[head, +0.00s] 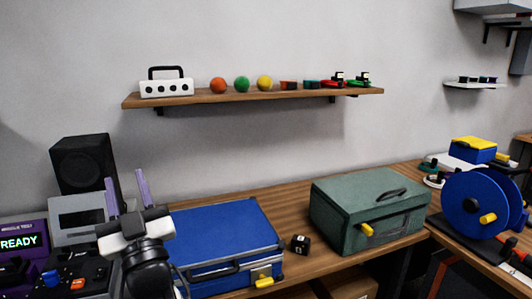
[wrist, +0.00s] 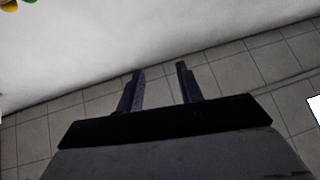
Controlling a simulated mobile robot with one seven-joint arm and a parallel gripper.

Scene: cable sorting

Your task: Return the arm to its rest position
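My gripper (head: 127,194) stands upright at the lower left of the head view, with its two purple fingers pointing up and apart. Nothing is between them. It is in front of a grey device and the left end of a blue case. In the wrist view my gripper (wrist: 160,85) is also open and empty, with wall and floor-like tiles behind the fingers. No cable is seen in my gripper.
A closed blue case (head: 225,228), a small black cube (head: 300,244) and a green box (head: 345,205) are on the wooden bench (head: 290,205). A black speaker (head: 82,164) is at left. A blue reel (head: 470,205) is at right. A shelf (head: 215,98) holds small items.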

